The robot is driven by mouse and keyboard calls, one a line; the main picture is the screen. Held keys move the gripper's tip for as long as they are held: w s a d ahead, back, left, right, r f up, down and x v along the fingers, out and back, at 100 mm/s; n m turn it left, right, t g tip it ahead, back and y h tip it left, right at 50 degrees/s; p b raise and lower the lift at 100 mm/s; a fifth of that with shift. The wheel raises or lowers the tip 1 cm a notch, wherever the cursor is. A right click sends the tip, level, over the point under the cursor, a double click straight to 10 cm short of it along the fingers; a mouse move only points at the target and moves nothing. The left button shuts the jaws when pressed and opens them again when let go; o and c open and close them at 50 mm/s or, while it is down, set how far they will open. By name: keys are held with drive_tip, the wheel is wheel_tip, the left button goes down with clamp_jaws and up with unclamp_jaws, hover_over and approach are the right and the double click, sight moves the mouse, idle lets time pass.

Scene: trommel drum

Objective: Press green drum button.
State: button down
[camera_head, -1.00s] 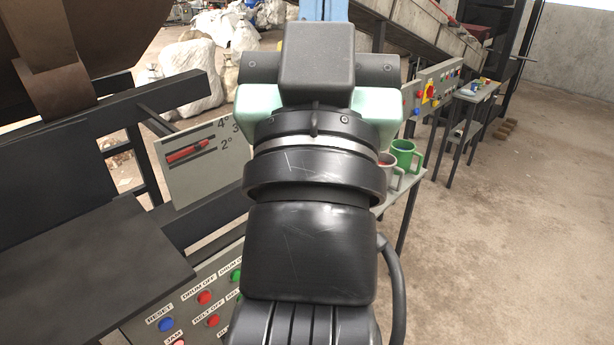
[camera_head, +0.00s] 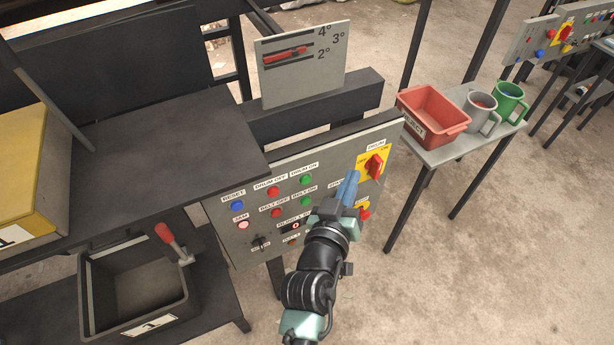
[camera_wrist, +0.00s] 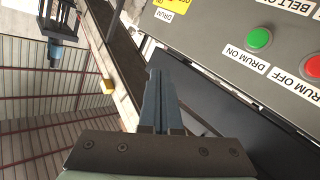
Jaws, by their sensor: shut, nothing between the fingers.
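The green DRUM ON button (camera_head: 306,179) is in the upper row of the grey control panel (camera_head: 222,238), right of the red DRUM OFF button (camera_head: 273,191). In the wrist view the green button (camera_wrist: 259,38) is at the upper right, its label beside it. My gripper (camera_head: 352,174) is in front of the panel's right part, right of the green button and left of the yellow switch plate. Its blue fingers are shut and empty. In the wrist view the fingertips (camera_wrist: 154,73) are apart from the button. The arm hides some lower controls and labels.
The green BELT ON button (camera_head: 304,201) is just below. A red rotary switch (camera_head: 375,167) stands out at the panel's right. A black shelf (camera_head: 150,160) juts out on the left. A side table with a red bin (camera_head: 432,112) and two mugs stands at right.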

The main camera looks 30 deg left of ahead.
sight(306, 180)
drive_tip(key=s+a+f+n+g, duration=0.1)
drive_tip(key=s+f, duration=0.4)
drive_tip(key=f, duration=0.5)
drive_tip(key=shift+a+n+g+p, duration=0.2)
drive_tip(key=shift+n+g+p, duration=0.15)
drive_tip(key=shift+g, duration=0.25)
drive_tip(key=w+a+b, duration=0.4)
drive_tip(key=w+a, duration=0.1)
drive_tip(key=a, duration=0.2)
drive_tip(key=shift+w, duration=0.2)
idle(1.2)
drive_tip(key=shift+w+a+b, duration=0.25)
drive_tip(key=shift+a+b, duration=0.05)
drive_tip(key=shift+b, duration=0.05)
